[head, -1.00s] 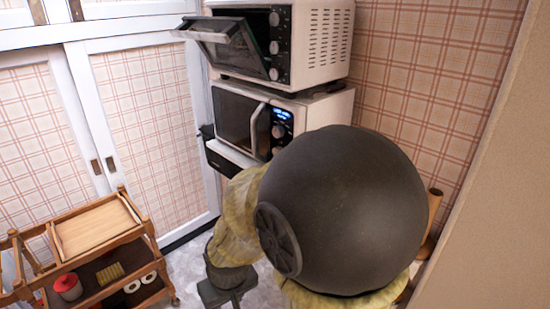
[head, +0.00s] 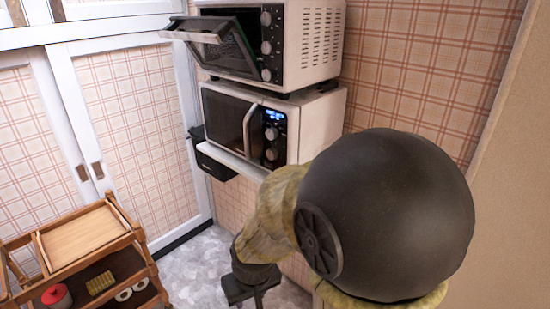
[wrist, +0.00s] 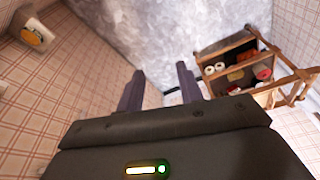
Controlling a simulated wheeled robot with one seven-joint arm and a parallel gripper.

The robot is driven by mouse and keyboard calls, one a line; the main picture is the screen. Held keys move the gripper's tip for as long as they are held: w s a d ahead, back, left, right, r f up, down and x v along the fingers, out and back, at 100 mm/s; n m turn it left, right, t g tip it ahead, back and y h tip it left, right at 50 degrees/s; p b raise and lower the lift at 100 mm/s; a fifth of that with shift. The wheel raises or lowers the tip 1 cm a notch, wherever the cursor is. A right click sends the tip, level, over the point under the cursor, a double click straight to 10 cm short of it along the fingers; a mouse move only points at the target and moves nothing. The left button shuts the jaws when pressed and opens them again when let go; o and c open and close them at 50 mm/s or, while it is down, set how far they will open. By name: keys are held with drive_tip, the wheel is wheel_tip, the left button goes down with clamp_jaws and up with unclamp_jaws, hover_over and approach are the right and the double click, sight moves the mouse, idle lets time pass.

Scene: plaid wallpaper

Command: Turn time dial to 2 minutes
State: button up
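A white microwave (head: 225,121) with a lit blue display stands below a white toaster oven (head: 319,45) in the head view. The microwave has an upper knob (head: 271,133) and a lower knob (head: 271,154); I cannot read their markings or tell which is the time dial. The toaster oven has three knobs on its right front, and its door hangs partly open. My gripper (head: 252,284) hangs low, below and apart from the microwave. In the wrist view my gripper (wrist: 160,70) points at the floor, its two fingers apart with nothing between them.
A wooden cart (head: 84,236) with a tray and several small items stands at lower left, also in the wrist view (wrist: 238,50). The microwave rests on a white wall shelf (head: 238,162). Grey floor (head: 190,270) lies free between cart and arm. A beige wall edge is at right.

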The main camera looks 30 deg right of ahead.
drive_tip(key=shift+o, duration=0.2)
drive_tip(key=shift+o, duration=1.4)
drive_tip(key=shift+w, duration=0.15)
drive_tip(key=w+r+m+t+h+p, duration=0.1)
drive_tip(key=w+r+t+h+p, duration=0.25)
drive_tip(key=w, duration=0.75)
drive_tip(key=w+r+t+h+p, duration=0.1)
drive_tip(key=w+r+t+p, duration=0.35)
drive_tip(key=w, duration=0.75)
wheel_tip(320, 180, up, 8)
drive_tip(key=s+d+m+g+h+p, duration=0.1)
drive_tip(key=g+h+p, duration=0.3)
drive_tip(key=h+p, duration=0.4)
drive_tip(key=s+h, duration=0.1)
drive_tip(key=h, duration=0.3)
drive_tip(key=shift+s+f+m, duration=0.15)
drive_tip(key=shift+m, duration=0.25)
drive_tip(key=shift+d+h, duration=0.2)
drive_tip(key=shift+h, duration=0.05)
